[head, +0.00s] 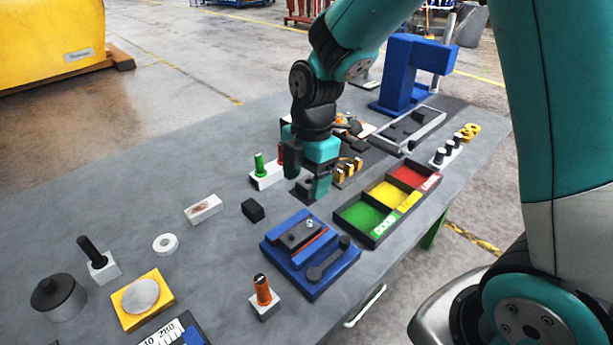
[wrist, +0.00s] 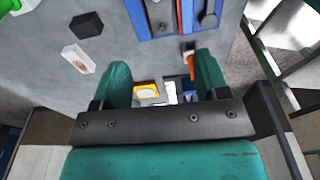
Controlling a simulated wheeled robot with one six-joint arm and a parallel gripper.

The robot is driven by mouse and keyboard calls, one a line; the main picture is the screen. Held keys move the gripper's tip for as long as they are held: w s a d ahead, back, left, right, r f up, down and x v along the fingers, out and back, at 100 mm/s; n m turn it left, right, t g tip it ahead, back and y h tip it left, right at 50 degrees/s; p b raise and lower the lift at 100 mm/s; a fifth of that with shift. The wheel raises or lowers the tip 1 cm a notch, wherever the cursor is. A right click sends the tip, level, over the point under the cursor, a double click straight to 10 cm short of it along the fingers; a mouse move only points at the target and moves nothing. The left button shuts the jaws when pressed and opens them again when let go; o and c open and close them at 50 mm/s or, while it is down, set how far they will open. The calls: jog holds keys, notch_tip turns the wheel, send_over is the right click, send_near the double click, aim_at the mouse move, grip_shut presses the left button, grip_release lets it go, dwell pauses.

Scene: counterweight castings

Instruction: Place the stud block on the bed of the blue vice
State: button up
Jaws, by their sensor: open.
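The blue vice (head: 338,268) lies on the grey table, with a red strip along one jaw and a dark handle on its near side. A dark block with a small shiny stud on top, the stud block (head: 297,236), sits on the vice bed beside the red strip. It also shows at the top of the wrist view (wrist: 158,12), partly cut off by the edge. My gripper (head: 320,192) is above the table, behind the vice and apart from the block. In the wrist view my gripper (wrist: 162,75) has its fingers wide apart with nothing between them.
A black block (head: 253,209) and a white block (head: 203,209) lie left of the vice. A tray with green, yellow and red compartments (head: 372,240) stands close on its right. An orange-topped post (head: 263,292) stands in front.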

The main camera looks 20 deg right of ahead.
jog(key=s+a+r+m+y, duration=0.1)
jog(key=s+a+r+m, duration=0.2)
jog(key=s+r+m, duration=0.2)
jog(key=s+a+r+m+y, duration=0.1)
jog(key=s+a+r+m, duration=0.2)
jog(key=s, duration=1.1)
notch_tip(320, 180, up, 4)
jog(key=m, duration=0.6)
jog(key=shift+f+m+y, duration=0.2)
jog(key=shift+m+y, duration=0.1)
jog(key=shift+y, duration=0.1)
